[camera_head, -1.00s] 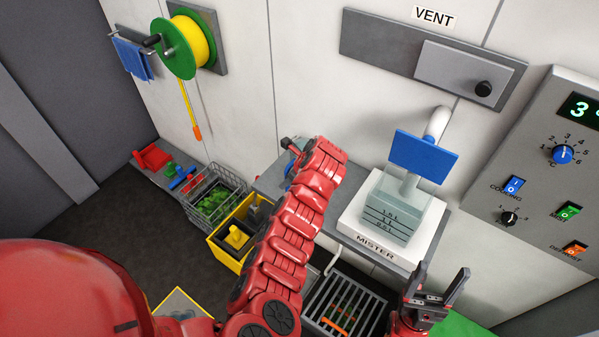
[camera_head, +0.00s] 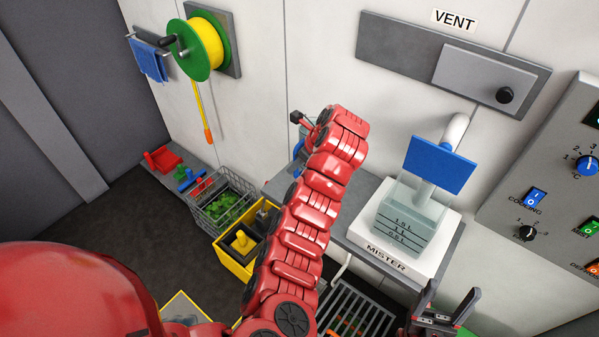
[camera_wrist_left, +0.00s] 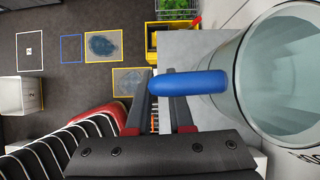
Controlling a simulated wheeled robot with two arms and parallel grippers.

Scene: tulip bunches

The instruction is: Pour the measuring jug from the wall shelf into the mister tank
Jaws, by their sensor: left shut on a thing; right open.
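The measuring jug is clear with a blue handle (camera_wrist_left: 190,84). In the left wrist view its round glass body (camera_wrist_left: 285,75) is at the right. My left gripper (camera_wrist_left: 158,92) is shut on the handle. In the head view my left arm hides that gripper and most of the jug; a bit of blue shows beside the arm. The mister tank (camera_head: 408,222) is a clear box with level marks, on a white base (camera_head: 385,258) labelled MISTER, right of my left arm. A tilted blue panel (camera_head: 440,164) stands above it. My right gripper (camera_head: 447,303) is open and empty below the tank.
A wire basket (camera_head: 222,200) and a yellow bin (camera_head: 240,250) stand left of my arm. A metal grate (camera_head: 355,310) lies below the mister. A hose reel (camera_head: 203,48), vent panel (camera_head: 455,65) and control box (camera_head: 545,190) are on the wall.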

